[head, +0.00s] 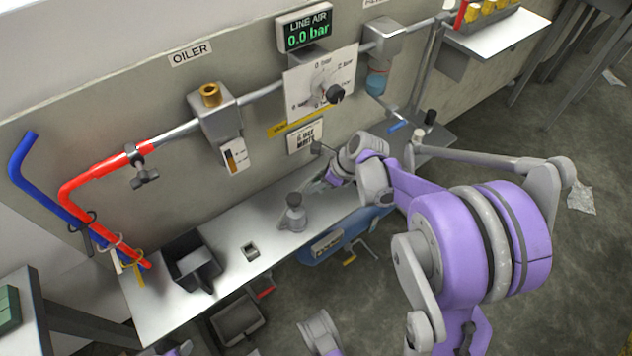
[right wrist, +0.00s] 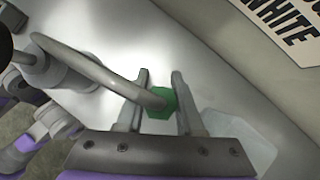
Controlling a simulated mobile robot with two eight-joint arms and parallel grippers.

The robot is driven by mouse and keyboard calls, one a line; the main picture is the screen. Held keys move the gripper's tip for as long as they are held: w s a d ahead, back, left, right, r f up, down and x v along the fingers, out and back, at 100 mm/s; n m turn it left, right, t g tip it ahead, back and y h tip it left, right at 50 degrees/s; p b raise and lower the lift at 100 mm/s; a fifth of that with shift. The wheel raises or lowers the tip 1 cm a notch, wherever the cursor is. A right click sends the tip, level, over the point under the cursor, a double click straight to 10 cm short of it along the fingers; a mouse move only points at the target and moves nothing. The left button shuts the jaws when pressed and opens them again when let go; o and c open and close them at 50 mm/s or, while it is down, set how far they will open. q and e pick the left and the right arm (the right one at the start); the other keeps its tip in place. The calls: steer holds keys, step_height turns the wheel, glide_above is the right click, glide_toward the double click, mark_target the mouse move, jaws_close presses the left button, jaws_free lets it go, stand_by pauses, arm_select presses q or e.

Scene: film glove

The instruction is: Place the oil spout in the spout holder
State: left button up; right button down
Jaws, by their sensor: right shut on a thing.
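My right gripper (head: 320,182) is low over the bench, beyond the grey can (head: 294,215). In the right wrist view, my right gripper (right wrist: 160,100) is shut on the green end of a bent grey tube, which looks like the oil spout (right wrist: 95,72). The tube curves away to the left, clear of the fingers. In the head view the spout is too small to make out clearly. A small square block with a dark opening (head: 250,252), left of the can, may be the spout holder; I cannot be sure. My left gripper does not show clearly.
A black bin (head: 191,262) stands on the bench (head: 150,312) at the left. The wall panel carries the oiler (head: 216,113), red pipe (head: 98,178) and pressure display (head: 304,28). A blue tank (head: 340,237) sits below the front edge. Bench between bin and can is mostly clear.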

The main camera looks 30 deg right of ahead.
step_height(320, 180, up, 7)
steer(key=p, duration=0.3)
steer(key=s+d+p, duration=0.1)
steer(key=s+p, duration=0.1)
steer(key=s, duration=1.7)
steer(key=shift+s+d+f, duration=0.25)
steer(key=shift+s+d, duration=0.05)
steer(key=shift+s, duration=0.05)
